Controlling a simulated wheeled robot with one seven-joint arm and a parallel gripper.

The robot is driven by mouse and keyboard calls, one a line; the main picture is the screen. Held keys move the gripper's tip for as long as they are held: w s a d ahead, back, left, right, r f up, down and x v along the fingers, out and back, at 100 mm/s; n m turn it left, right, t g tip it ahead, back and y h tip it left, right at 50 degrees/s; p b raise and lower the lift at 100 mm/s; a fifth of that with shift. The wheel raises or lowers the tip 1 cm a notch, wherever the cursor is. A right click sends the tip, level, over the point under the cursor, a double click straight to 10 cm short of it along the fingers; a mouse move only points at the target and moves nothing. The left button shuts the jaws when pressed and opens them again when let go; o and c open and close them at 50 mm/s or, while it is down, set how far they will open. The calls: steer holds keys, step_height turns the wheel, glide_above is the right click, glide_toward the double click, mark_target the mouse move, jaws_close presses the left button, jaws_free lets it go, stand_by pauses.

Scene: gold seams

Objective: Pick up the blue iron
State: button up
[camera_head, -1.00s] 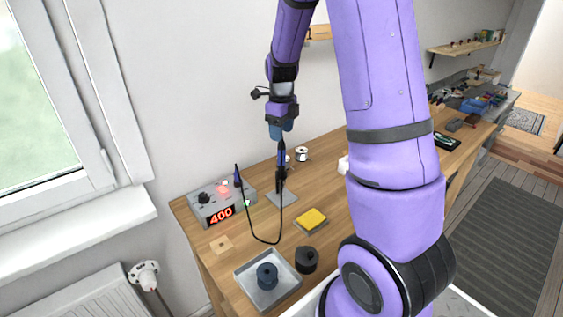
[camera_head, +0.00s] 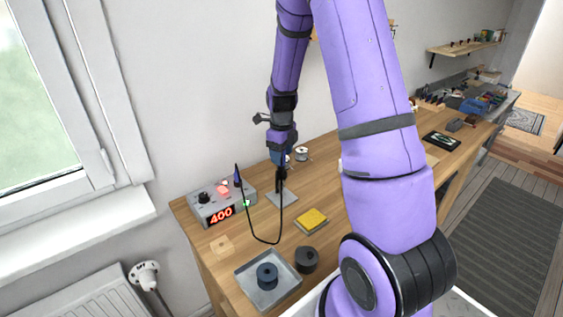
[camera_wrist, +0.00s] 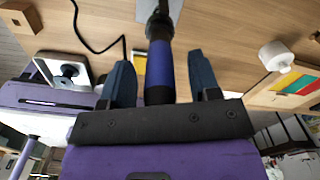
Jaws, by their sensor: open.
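The blue iron has a blue handle (camera_wrist: 160,72) and a black lower part, seen in the wrist view between my two fingers. In the head view its dark lower part (camera_head: 281,182) stands upright on a small grey plate (camera_head: 283,199); my gripper (camera_head: 281,158) hides its upper part. My gripper (camera_wrist: 160,62) is open, with one blue finger on each side of the handle. Small gaps show between the handle and the fingers. A black cord (camera_head: 258,238) loops from the iron's area to the soldering station (camera_head: 208,205), which reads 400.
A yellow sponge (camera_head: 311,219), a black round piece (camera_head: 307,259) and a grey tray (camera_head: 288,288) with a dark spool (camera_head: 267,276) lie in front. A white spool (camera_head: 301,153) stands behind. The wall is close behind the table (camera_head: 340,229).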

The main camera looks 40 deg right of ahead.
steer(key=c, duration=1)
